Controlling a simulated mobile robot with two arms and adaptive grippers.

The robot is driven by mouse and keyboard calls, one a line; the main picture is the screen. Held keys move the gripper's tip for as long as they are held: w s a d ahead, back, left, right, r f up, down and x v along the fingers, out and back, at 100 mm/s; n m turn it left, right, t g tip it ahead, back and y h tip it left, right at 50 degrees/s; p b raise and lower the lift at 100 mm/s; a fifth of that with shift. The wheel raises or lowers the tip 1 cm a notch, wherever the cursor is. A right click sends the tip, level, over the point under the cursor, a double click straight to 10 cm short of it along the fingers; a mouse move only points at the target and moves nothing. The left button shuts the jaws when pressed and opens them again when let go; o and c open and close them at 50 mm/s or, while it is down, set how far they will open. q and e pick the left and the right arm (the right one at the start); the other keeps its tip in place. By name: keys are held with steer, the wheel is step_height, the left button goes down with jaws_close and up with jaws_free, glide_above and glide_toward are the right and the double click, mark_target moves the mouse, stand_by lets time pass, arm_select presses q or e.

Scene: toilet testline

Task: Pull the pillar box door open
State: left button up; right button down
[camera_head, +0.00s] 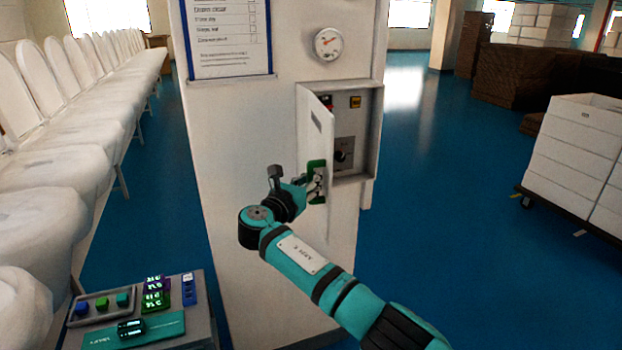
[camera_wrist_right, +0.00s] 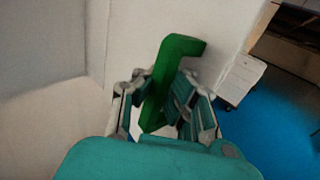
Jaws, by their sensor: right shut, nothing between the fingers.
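The white pillar box door (camera_head: 315,140) stands partly open, swung out on its left edge from the box (camera_head: 366,125) on the pillar. A green handle (camera_head: 317,172) is on the door's lower part; it also shows in the right wrist view (camera_wrist_right: 185,48). My right gripper (camera_head: 312,186) is at the handle. In the right wrist view its fingers (camera_wrist_right: 165,95) lie close around the lower part of the handle, shut with nothing gripped. Whether they touch the handle is unclear. My left gripper is not in view.
The white pillar (camera_head: 270,130) carries a gauge (camera_head: 328,44) and a framed sheet (camera_head: 228,35). A row of white toilets (camera_head: 75,130) lines the left. A grey bench with coloured boxes (camera_head: 140,315) stands front left. White cartons (camera_head: 575,150) stand right; blue floor between is clear.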

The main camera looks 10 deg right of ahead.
steer(key=shift+s+f, duration=0.1)
steer(key=shift+f, duration=0.35)
steer(key=c, duration=1.3)
jaws_free()
steer(key=shift+s+a+r, duration=0.1)
steer(key=shift+s+r, duration=0.1)
steer(key=shift+r, duration=0.2)
steer(key=shift+c, duration=0.2)
steer(key=shift+w, duration=0.1)
steer(key=v, duration=1.2)
